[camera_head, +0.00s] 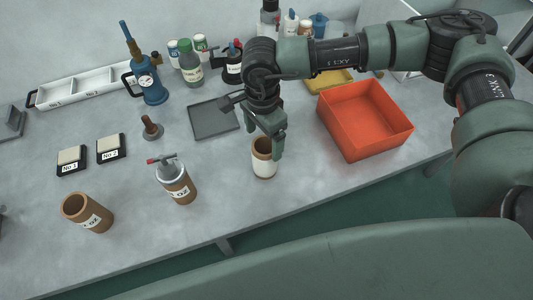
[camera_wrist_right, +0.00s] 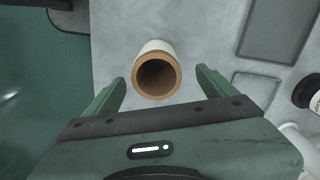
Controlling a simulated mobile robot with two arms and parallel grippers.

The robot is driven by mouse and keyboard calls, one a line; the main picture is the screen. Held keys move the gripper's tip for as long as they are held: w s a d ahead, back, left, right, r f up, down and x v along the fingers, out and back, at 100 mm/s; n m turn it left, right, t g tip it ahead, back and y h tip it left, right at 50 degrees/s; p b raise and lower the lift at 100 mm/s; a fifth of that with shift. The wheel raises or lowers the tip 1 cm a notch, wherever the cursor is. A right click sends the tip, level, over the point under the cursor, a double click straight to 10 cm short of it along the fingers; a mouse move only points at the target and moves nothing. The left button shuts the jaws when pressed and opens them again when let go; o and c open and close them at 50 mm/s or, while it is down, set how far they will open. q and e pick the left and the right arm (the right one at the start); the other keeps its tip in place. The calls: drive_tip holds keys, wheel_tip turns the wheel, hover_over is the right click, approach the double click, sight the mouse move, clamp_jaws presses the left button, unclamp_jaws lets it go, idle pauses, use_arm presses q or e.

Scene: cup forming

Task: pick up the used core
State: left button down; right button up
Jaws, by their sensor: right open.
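The core beneath my right gripper (camera_head: 275,148) is a short, hollow brown tube with a white outer wrap (camera_head: 263,165), standing upright near the table's front edge. In the right wrist view the core (camera_wrist_right: 157,78) shows its open brown end between my two spread green fingers. My right gripper is open, with a gap on each side of the core. In the head view the gripper partly covers the core's upper right side. I cannot tell how far the fingertips reach down beside it. My left gripper is not in view.
A red-orange bin (camera_head: 365,120) stands to the right, and a flat grey tray (camera_head: 214,118) lies behind on the left. Bottles (camera_head: 189,68) line the back.

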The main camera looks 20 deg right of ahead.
sight(265, 153)
drive_tip(key=shift+s+f+p, duration=0.1)
drive_tip(key=shift+f+p, duration=0.4)
drive_tip(key=shift+f, duration=0.4)
wheel_tip(265, 153, down, 4)
drive_tip(key=shift+s+f+p, duration=0.15)
drive_tip(key=shift+f+p, duration=0.1)
drive_tip(key=shift+p, duration=1)
drive_tip(key=shift+f, duration=0.25)
drive_tip(key=c, duration=1.4)
drive_tip(key=shift+c, duration=0.7)
drive_tip(key=shift+r, duration=0.15)
